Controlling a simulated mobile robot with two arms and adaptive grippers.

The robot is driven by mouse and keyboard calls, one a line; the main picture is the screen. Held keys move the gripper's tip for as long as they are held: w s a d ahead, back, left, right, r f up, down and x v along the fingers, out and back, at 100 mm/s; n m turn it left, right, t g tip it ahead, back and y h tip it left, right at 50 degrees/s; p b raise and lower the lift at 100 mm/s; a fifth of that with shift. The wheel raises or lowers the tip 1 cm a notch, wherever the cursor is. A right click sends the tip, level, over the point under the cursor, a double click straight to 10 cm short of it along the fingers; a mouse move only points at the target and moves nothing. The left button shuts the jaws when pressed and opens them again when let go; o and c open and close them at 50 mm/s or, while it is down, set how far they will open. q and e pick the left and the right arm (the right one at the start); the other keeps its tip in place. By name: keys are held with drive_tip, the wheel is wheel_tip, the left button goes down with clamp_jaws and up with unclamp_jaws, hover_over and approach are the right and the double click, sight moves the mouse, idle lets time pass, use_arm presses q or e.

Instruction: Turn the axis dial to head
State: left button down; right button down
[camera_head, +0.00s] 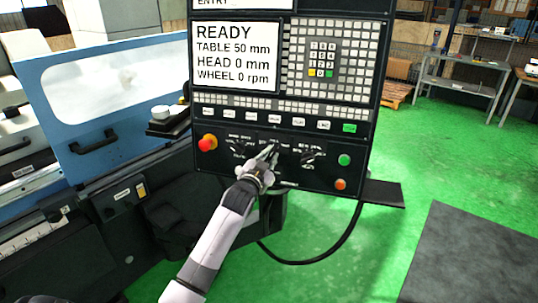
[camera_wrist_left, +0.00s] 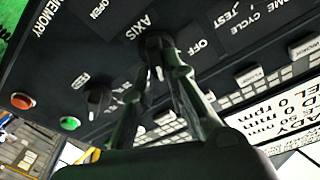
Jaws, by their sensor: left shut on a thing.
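The black axis dial (camera_wrist_left: 153,44) sits on the control panel under the white word AXIS in the left wrist view. A short white mark shows between the fingers. My left gripper (camera_wrist_left: 157,62) is shut on the dial, one finger on each side. In the head view the left gripper (camera_head: 269,153) reaches the lower middle of the dark control panel (camera_head: 222,178) and largely hides the dial. The dial's exact setting cannot be told. The screen (camera_head: 235,55) reads READY, TABLE 50 mm, HEAD 0 mm, WHEEL 0 rpm. My right gripper is not in view.
Another dial (camera_head: 308,156) is right of the gripper, near a green button (camera_head: 344,160) and an orange button (camera_head: 340,184). A red emergency knob (camera_head: 207,142) is at the panel's left. The blue machine door (camera_head: 60,90) stands left; open green floor lies right.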

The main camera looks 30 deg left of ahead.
use_arm(q)
drive_tip(key=shift+m+h+p, duration=0.3)
drive_tip(key=shift+m+p, duration=0.2)
drive_tip(key=shift+m, duration=1)
drive_tip(key=c, duration=1.6)
unclamp_jaws()
drive_tip(key=shift+d, duration=0.1)
drive_tip(key=shift+s+f, duration=0.1)
drive_tip(key=s+d, duration=0.2)
drive_tip(key=s, duration=0.9)
drive_tip(key=shift+s+r, duration=0.25)
drive_tip(key=shift+r, duration=0.05)
drive_tip(key=shift+d, duration=0.1)
